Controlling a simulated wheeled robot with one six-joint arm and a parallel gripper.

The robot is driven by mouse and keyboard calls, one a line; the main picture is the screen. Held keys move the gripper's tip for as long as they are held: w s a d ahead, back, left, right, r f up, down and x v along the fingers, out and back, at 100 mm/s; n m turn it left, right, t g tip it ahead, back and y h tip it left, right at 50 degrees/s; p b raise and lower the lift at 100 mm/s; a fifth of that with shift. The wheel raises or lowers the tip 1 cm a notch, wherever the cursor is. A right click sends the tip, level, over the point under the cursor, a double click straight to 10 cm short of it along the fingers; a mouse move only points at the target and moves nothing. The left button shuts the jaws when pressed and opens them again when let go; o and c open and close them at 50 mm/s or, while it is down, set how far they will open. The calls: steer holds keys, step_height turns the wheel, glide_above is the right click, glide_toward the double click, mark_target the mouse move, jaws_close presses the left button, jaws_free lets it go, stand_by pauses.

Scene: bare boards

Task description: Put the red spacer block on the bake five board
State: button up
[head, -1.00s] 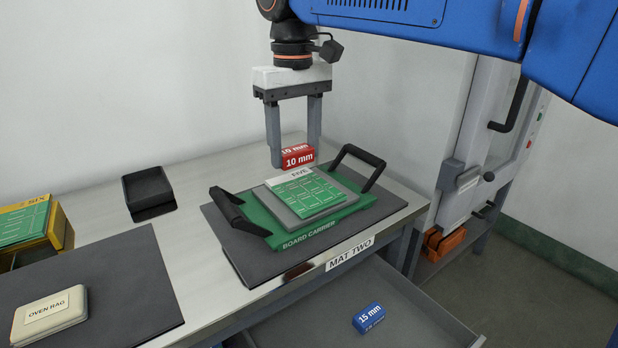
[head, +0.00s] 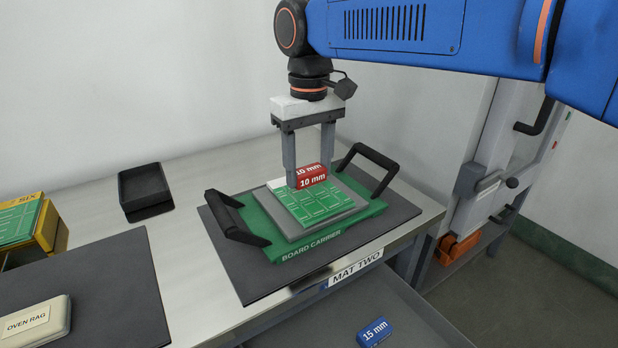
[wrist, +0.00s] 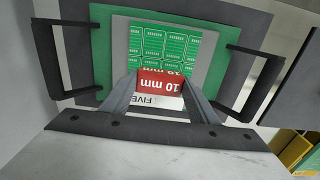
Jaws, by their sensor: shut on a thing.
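The red spacer block (head: 312,177), marked "10 mm", is between the fingers of my gripper (head: 309,180), which is shut on it. It also shows in the wrist view (wrist: 160,83). The block is over the back part of the green board (head: 318,205), covering part of its white label strip; the wrist view shows "FIVE" (wrist: 150,101) there. I cannot tell whether the block touches the board. The board lies on a grey plate (head: 350,213) in the green board carrier (head: 290,252), which has two black handles.
The carrier stands on a dark mat (head: 250,287) labelled "MAT TWO". A blue "15 mm" block (head: 375,331) lies in the open drawer below.

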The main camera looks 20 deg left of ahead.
mark_target(310, 170)
steer(key=shift+f, duration=1.35)
steer(key=o, duration=1.1)
steer(key=shift+f, duration=0.1)
step_height(310, 170, up, 12)
steer(key=shift+r, duration=0.1)
steer(key=shift+d, duration=0.1)
